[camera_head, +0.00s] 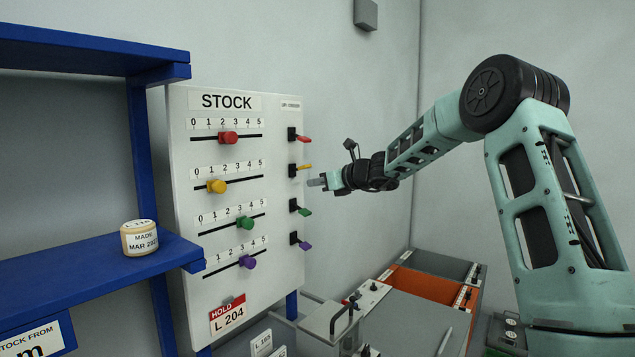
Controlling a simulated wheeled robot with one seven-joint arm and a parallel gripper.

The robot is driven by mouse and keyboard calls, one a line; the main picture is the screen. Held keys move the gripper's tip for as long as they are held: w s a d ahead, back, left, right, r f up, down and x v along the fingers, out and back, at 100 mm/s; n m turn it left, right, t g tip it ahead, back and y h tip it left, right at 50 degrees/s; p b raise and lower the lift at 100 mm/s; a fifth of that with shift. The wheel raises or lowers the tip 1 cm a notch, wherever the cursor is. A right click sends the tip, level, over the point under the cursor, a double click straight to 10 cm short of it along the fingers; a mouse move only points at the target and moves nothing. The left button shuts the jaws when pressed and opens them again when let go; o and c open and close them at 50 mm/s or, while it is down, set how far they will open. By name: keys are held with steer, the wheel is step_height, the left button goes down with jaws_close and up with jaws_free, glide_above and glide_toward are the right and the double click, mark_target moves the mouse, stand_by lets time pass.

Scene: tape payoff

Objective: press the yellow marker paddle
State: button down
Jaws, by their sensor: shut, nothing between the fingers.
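The white STOCK board (283,262) stands left of centre with four coloured rows. The yellow marker paddle (304,167) sticks out of a black mount at the board's right edge, second from the top. My gripper (312,183) is shut and empty. In the picture its tips are just below and right of the yellow paddle. I cannot tell whether they touch it. A yellow slider knob (216,186) sits near the 1 mark on the second scale.
Red (304,139), green (305,212) and purple (305,245) paddles sit above and below the yellow one. A blue shelf (90,262) holds a labelled tape roll (139,239) at left. A grey and orange bench (420,300) lies below my arm.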

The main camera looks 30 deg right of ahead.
steer(key=s+d+r+b, duration=0.2)
steer(key=s+r, duration=0.3)
steer(key=s, duration=0.3)
steer(key=shift+d+b, duration=0.35)
steer(key=shift+d, duration=0.05)
steer(key=shift+w+f, duration=0.1)
